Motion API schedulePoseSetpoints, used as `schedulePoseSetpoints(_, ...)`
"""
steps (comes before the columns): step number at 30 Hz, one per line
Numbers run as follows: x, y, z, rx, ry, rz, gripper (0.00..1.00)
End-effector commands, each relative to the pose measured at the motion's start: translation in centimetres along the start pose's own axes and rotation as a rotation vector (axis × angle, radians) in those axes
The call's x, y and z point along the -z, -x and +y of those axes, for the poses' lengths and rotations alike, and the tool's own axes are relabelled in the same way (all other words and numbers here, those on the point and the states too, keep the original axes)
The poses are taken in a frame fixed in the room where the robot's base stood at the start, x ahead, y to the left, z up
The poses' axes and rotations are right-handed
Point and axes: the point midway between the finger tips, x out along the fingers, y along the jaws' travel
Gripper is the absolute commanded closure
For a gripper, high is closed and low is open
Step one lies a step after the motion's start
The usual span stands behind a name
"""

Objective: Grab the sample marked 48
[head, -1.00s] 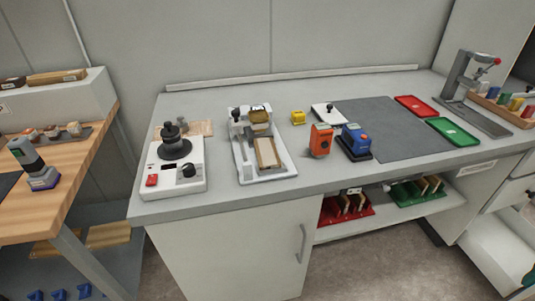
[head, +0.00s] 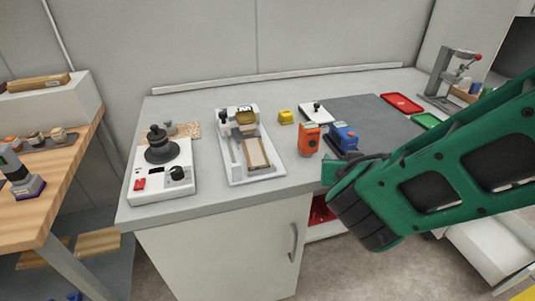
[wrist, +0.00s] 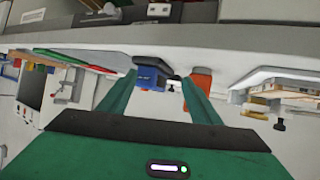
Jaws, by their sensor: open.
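No mark 48 can be read on anything in view, so I cannot tell which piece is that sample. A pale wood-edged panel (head: 256,153) lies in the white roller coater (head: 236,178) on the bench. The red rack (head: 321,212) on the shelf below is mostly hidden by my arm and the cabinet. My gripper (head: 350,172) is at the bench's front edge, near the blue device (head: 343,137) and the orange device (head: 309,138). In the wrist view my gripper (wrist: 160,82) has its two green fingers apart, with no held piece visible between them.
A white machine with a black knob (head: 160,182) stands at the bench's left. A yellow block (head: 286,117), a white plate (head: 317,113), a grey mat (head: 372,117) and a red tray (head: 402,103) are behind. The cabinet (head: 225,250) closes the left front.

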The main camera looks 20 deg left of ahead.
Motion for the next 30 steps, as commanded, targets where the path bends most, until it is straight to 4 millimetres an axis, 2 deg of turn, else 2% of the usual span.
schedulePoseSetpoints(1, -0.3, 0.8, -3.8, 0.074, 0.032, 0.038, 0.42)
schedulePoseSetpoints(3, -0.4, 1.9, -8.0, 0.165, 0.055, 0.089, 0.42)
schedulePoseSetpoints(6, -0.9, 3.9, -12.9, 0.278, 0.083, 0.144, 0.42)
schedulePoseSetpoints(9, -1.4, 5.5, -16.2, 0.36, 0.099, 0.178, 0.42)
schedulePoseSetpoints(12, -1.8, 6.5, -18.0, 0.407, 0.107, 0.195, 0.42)
schedulePoseSetpoints(14, -1.8, 6.4, -18.6, 0.418, 0.109, 0.199, 0.42)
schedulePoseSetpoints(24, -1.0, 2.5, -20.6, 0.42, 0.108, 0.201, 0.42)
schedulePoseSetpoints(30, -0.8, 1.5, -21.1, 0.422, 0.109, 0.202, 0.42)
